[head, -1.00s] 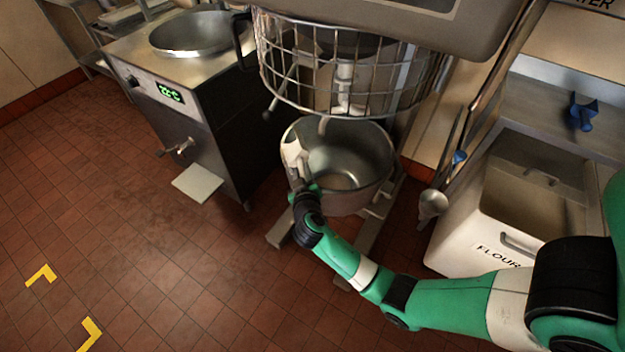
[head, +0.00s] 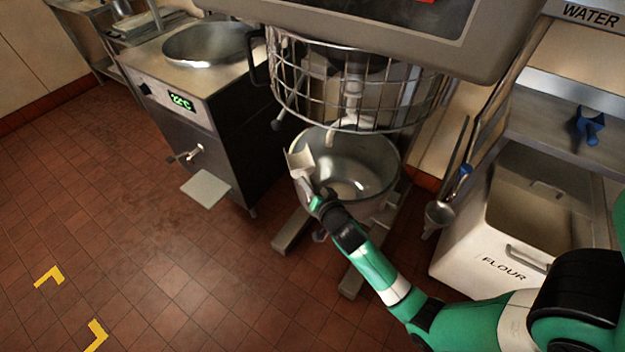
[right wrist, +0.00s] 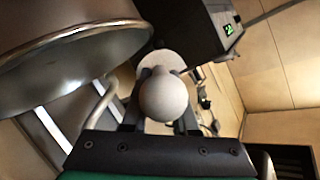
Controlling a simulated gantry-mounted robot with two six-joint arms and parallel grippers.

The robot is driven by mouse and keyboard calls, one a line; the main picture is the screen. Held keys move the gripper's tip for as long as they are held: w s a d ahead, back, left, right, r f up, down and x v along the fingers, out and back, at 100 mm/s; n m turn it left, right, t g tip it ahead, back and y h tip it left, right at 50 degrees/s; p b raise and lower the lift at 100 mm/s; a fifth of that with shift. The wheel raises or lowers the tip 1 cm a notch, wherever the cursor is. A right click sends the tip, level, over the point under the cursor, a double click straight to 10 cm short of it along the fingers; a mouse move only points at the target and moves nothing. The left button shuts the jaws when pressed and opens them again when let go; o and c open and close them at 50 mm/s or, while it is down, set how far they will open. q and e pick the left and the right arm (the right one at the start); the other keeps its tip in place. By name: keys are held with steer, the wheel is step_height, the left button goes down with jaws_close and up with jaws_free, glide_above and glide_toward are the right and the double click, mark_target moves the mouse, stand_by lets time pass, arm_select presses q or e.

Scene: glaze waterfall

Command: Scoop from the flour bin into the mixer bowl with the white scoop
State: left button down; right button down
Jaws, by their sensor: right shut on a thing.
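The white scoop (head: 300,162) is at the left rim of the mixer bowl (head: 385,165) in the head view. My right gripper (head: 318,200) is shut on the scoop's handle. The round end of the handle (right wrist: 165,97) shows between the fingers (right wrist: 158,115) in the right wrist view, with the bowl's metal side (right wrist: 60,50) at the left. I cannot tell whether the scoop holds flour. The white flour bin (head: 470,255) stands open at the right, with pale contents low inside it. My left gripper is not in view.
A wire guard (head: 350,95) hangs over the bowl, close above the scoop. A steel machine (head: 185,110) with a round pan stands at the left.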

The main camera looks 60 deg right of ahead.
steer(key=w+a+r, duration=0.1)
steer(key=a, duration=1)
steer(key=shift+w+r, duration=0.25)
steer(key=shift+r, duration=0.1)
steer(key=shift+a, duration=0.1)
